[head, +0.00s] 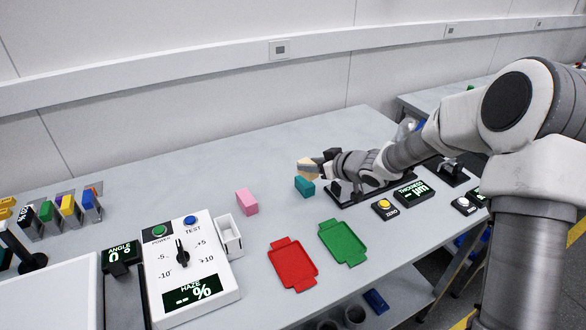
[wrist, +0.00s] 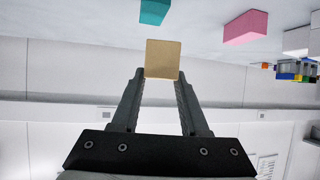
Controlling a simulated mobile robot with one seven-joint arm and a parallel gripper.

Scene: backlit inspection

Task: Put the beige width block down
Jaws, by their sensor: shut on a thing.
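The beige width block (head: 309,167) is at the end of my arm in the head view, partly hidden by my gripper (head: 322,166). In the wrist view the beige block (wrist: 162,58) sits between the two fingertips of my gripper (wrist: 161,80), which is shut on it. In the head view the block shows just above and behind a teal block (head: 305,186) on the table. Whether it touches anything below is hard to tell.
A pink block (head: 247,202) stands left of the teal one. Red (head: 293,266) and green (head: 343,243) trays lie in front. A haze meter (head: 188,268) stands left, a thickness gauge (head: 412,193) right. The table (head: 290,140) behind the blocks is clear.

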